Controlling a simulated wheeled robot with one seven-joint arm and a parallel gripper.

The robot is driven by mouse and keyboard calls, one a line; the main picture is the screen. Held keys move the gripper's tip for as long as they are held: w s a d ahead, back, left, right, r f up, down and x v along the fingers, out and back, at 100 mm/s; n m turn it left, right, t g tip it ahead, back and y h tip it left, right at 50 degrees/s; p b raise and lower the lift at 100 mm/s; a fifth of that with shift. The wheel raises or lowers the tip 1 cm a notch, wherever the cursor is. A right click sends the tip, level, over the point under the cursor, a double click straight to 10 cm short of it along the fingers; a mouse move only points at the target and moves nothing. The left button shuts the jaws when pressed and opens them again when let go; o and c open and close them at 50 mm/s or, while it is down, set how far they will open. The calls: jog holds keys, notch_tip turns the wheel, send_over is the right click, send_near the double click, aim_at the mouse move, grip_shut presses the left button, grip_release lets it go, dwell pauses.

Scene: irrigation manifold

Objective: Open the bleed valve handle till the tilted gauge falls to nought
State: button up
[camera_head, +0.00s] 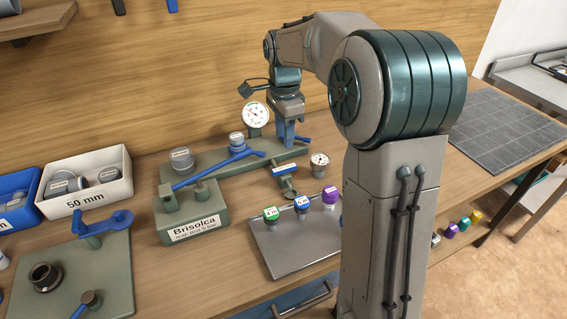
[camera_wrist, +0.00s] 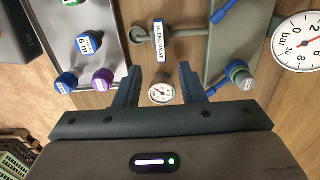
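A smaller round gauge (camera_head: 320,160) beside the valve also shows in the wrist view (camera_wrist: 161,93), between my fingers. My gripper (camera_wrist: 160,76) is open and empty, above the bench and apart from the handle.
A grey tray (camera_head: 275,250) with green, blue and purple capped pieces lies in front of the valve. A white bin (camera_head: 88,200) and a green plate (camera_head: 110,280) are at left. Bare wood shows around the small gauge.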

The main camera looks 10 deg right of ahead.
aim_at(284, 167)
notch_tip(284, 167, down, 10)
jog(key=shift+f, duration=0.2)
grip_shut()
